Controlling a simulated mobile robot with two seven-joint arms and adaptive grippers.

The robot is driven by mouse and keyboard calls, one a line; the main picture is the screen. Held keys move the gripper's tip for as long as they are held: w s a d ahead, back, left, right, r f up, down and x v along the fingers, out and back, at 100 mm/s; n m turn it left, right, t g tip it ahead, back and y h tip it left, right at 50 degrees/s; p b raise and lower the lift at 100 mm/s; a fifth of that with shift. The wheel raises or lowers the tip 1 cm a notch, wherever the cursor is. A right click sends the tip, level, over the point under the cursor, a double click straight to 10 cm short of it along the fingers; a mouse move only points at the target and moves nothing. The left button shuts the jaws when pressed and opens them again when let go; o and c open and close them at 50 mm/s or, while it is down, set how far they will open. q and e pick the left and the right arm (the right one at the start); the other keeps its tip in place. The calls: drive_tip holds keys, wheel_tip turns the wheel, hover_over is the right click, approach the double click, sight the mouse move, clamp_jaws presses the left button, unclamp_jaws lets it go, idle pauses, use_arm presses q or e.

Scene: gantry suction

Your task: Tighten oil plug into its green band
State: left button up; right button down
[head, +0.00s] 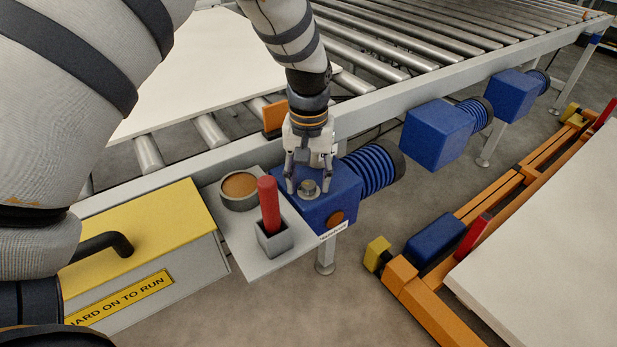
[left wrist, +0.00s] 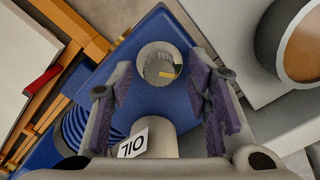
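The oil plug (head: 309,187) is a small grey metal cap on top of the blue gearbox housing (head: 335,212). In the left wrist view the plug (left wrist: 157,62) shows a yellow mark, with a small green patch beside it at the lower right. I cannot tell how exactly the two line up. My left gripper (head: 309,190) points down over the plug, with one finger on each side. In the left wrist view its fingers (left wrist: 163,85) stand apart with a visible gap, and the plug lies beyond their tips. My right gripper is not in view.
A tray (head: 262,262) beside the gearbox carries a round cup (head: 239,190) of brown contents and a red-handled tool (head: 269,205) in a square holder. A yellow-topped guard box (head: 140,235) stands left. The roller conveyor (head: 430,35) runs behind. Open floor lies in front.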

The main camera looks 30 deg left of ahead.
sight(309, 183)
use_arm(q)
wheel_tip(309, 183, up, 12)
idle(0.5)
